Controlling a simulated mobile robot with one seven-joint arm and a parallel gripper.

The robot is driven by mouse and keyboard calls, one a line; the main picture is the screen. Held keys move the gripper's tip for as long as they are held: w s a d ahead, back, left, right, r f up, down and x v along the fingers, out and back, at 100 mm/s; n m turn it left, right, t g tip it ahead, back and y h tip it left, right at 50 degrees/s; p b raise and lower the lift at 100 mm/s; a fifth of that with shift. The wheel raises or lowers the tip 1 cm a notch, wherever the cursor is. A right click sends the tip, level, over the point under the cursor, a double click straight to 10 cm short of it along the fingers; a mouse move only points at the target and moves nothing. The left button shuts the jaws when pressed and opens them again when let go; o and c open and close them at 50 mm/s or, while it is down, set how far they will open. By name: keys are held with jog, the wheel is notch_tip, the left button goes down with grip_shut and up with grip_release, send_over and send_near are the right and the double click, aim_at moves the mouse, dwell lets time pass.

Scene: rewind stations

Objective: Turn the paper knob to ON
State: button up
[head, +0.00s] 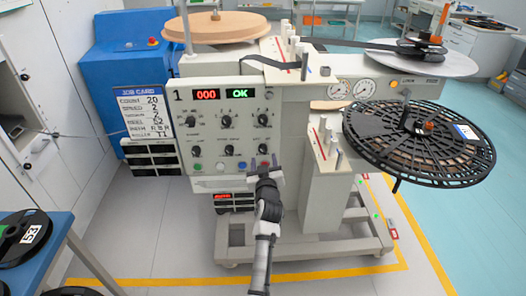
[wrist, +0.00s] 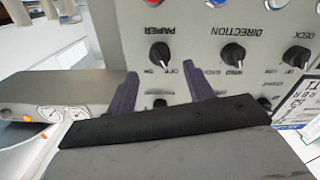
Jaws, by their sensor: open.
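The paper knob (wrist: 160,53) is a black knob on the pale control panel, under the upside-down word PAPER in the wrist view. In the head view it is the right knob (head: 263,149) of the lower row. A small light mark shows on its lower side in the wrist view, but I cannot tell surely which label it points to. My gripper (head: 265,168) is in front of the panel's lower right part, open and empty. In the wrist view its two dark fingers (wrist: 160,72) stand apart, on either side of the paper knob's line, apparently short of it.
The direction knob (wrist: 232,53) and deck knob (wrist: 295,56) sit beside it. A red button (head: 264,163) and a blue button (head: 242,165) are close by. The panel display (head: 243,93) reads OK. A large black reel (head: 420,140) juts out at right; a job card (head: 147,110) hangs at left.

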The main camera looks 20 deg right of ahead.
aim_at(264, 152)
jog(key=shift+x, duration=2.45)
jog(key=shift+c, duration=0.4)
jog(key=c, duration=0.9)
jog(key=shift+m, duration=0.3)
jog(key=m, duration=0.5)
jog(key=shift+m, duration=0.3)
jog(key=m, duration=0.5)
jog(key=shift+m, duration=0.3)
jog(key=shift+d, duration=0.1)
